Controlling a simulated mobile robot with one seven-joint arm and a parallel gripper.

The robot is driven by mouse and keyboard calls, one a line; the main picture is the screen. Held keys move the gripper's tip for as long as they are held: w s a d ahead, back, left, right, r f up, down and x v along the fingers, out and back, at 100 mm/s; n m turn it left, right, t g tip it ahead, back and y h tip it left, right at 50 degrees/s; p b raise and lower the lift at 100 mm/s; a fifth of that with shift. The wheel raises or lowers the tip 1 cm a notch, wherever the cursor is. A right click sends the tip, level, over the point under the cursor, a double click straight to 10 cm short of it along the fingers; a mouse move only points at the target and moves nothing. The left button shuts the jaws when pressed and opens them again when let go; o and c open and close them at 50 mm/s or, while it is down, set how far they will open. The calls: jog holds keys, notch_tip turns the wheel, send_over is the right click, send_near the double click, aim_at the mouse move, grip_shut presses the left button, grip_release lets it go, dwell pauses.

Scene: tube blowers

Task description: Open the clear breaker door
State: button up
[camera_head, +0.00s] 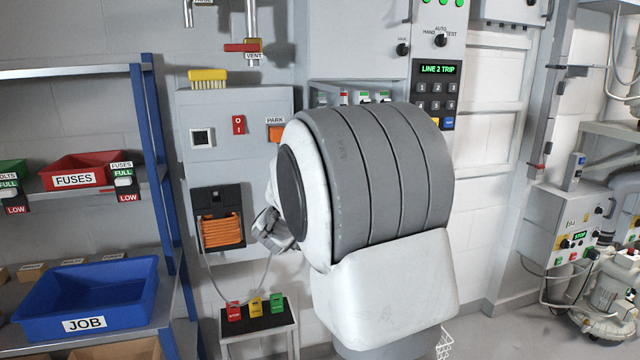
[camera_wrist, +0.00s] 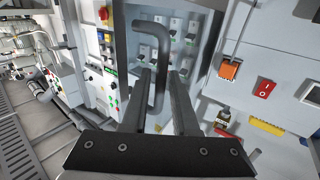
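The clear breaker door (camera_wrist: 201,62) is in the middle of the wrist view, with several breaker switches showing behind its pane. It looks shut in its grey frame. A grey bar handle (camera_wrist: 157,62) stands out in front of it. My gripper (camera_wrist: 163,74) is open, with its two fingers pointing at the door. The straight part of the handle shows between the fingers, nearer the left finger; I cannot tell whether they touch. In the head view my arm hides the handle and most of the door; a few breakers (camera_head: 375,97) show above the arm.
A display reading LINE 2 TRIP (camera_head: 438,69) sits above a keypad right of my arm. A grey panel (camera_head: 215,115) with a red switch stands left. A blue JOB bin (camera_head: 88,285) is on the left shelf. A small stand (camera_head: 258,325) carries coloured tags.

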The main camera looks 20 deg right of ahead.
jog(key=shift+f, duration=0.1)
jog(key=p+v, duration=0.1)
jog(key=v, duration=1.6)
jog(key=shift+s, duration=0.25)
jog(key=shift+w+a, duration=0.1)
jog(key=s+a+r+n+y+p, duration=0.2)
jog(key=a+n+y, duration=0.2)
jog(key=a+y, duration=0.25)
jog(key=s+a+r+n+y+p, duration=0.25)
jog(key=a+n+y, duration=0.2)
jog(key=y, duration=0.35)
jog(key=s+d+f+g+h+p, duration=0.1)
jog(key=s+d+f+g, duration=0.1)
jog(key=s, duration=0.7)
jog(key=s+d+f+g+h+p, duration=0.1)
jog(key=s+d+f+g+p, duration=0.1)
jog(key=s+g, duration=0.3)
jog(key=s, duration=0.4)
jog(key=shift+s+d+f, duration=0.35)
jog(key=shift+d, duration=0.05)
